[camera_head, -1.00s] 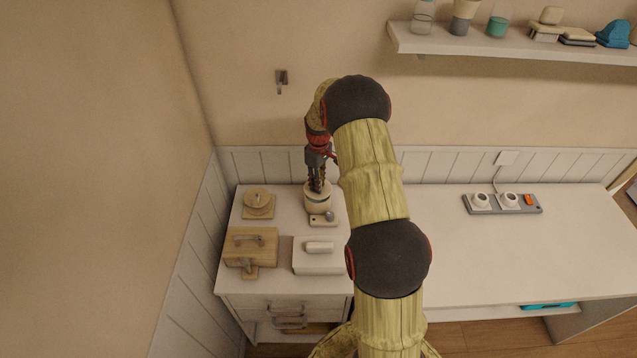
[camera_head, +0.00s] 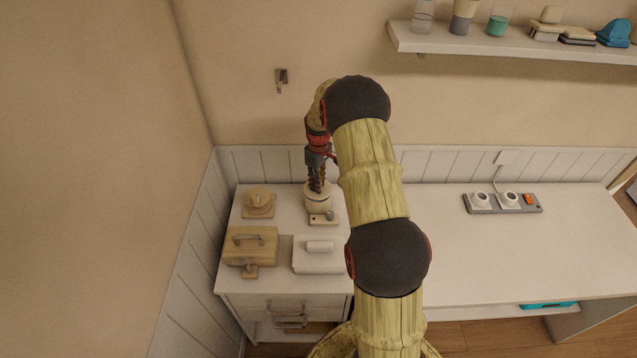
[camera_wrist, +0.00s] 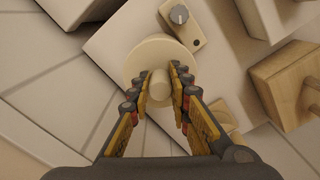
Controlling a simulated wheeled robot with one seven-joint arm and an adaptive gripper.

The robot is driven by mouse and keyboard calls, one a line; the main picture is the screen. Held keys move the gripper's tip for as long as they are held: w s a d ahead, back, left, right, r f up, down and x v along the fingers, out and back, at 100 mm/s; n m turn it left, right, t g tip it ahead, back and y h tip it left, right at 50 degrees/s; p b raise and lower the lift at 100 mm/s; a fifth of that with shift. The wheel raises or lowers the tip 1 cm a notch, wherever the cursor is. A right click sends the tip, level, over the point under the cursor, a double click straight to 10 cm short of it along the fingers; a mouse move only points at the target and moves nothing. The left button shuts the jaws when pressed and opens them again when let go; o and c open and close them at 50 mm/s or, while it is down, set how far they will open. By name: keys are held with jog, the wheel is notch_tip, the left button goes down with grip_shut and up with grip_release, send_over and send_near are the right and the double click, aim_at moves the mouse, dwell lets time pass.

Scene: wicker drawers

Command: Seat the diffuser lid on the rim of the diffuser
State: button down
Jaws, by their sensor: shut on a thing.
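The diffuser (camera_head: 318,206) is a cream cylinder on a small base with a grey knob, near the back of the white cabinet. The diffuser lid (camera_wrist: 150,56) is a round cream disc with a central knob in the wrist view. My gripper (camera_wrist: 161,80) is shut on the lid's knob. In the head view my gripper (camera_head: 318,190) points down over the diffuser, with the lid at its top. The lid hides the diffuser's rim from the wrist, so I cannot tell whether they touch all round. The base's grey knob (camera_wrist: 179,14) shows beyond the lid.
A wooden dial block (camera_head: 258,204) and a wooden box with a handle (camera_head: 248,246) stand left of the diffuser. A white box (camera_head: 318,262) stands in front. A panelled wall is close behind. The white desk (camera_head: 470,255) to the right is mostly clear.

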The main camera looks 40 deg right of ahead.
jog(key=shift+f+b, duration=0.4)
jog(key=shift+f, duration=0.5)
jog(key=c, duration=1.6)
grip_release()
jog(key=shift+o, duration=0.2)
notch_tip(320, 180, up, 12)
jog(key=shift+f, duration=0.1)
